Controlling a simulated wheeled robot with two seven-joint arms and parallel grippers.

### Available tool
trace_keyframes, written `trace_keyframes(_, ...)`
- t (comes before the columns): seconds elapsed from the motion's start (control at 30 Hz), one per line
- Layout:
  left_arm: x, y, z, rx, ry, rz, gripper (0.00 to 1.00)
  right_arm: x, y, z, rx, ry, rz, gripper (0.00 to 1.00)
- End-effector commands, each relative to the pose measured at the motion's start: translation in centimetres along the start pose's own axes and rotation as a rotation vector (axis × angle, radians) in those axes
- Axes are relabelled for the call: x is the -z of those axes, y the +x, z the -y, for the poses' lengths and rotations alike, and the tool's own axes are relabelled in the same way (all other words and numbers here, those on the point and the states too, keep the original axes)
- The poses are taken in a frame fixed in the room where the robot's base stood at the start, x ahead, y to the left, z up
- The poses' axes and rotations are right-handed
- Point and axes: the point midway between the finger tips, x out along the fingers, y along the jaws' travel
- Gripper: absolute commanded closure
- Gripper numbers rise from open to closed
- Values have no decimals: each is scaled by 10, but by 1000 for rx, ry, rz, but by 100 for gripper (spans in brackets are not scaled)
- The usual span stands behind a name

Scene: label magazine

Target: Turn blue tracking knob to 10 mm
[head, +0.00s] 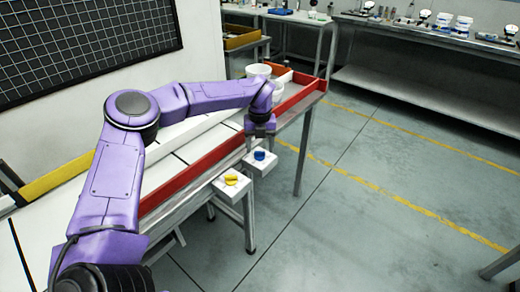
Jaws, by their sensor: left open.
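The blue knob (259,155) sits on top of a small white box (262,167) at the front side of the conveyor table. My left gripper (260,138) points down just above and behind the blue knob. It is open, and its fingers look small and dark here. I cannot tell whether the fingertips touch the knob. Any scale marks around the knob are too small to read. A yellow knob (231,180) sits on a similar white box (232,189) to the left and nearer. My right gripper is not in view.
A red rail (195,172) edges the table, with a yellow rail (57,178) along the far side. White tubs (258,70) stand at the table's far end. Steel benches (440,40) with equipment line the back. The floor to the right is clear.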

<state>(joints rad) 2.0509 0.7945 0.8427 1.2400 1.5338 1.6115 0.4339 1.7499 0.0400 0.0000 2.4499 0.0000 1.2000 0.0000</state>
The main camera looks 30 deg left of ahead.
Motion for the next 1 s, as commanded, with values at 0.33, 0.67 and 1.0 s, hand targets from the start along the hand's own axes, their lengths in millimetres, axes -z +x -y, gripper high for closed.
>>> trace_keyframes(0.33, 0, -76, 1, 1, -1, 3, 34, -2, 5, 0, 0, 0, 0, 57)
trace_keyframes(0.67, 0, -88, 1, 0, 0, 1, 34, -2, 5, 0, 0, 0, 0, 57)
trace_keyframes(1.0, 0, -90, 1, 1, 0, 1, 34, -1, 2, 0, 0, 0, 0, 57)
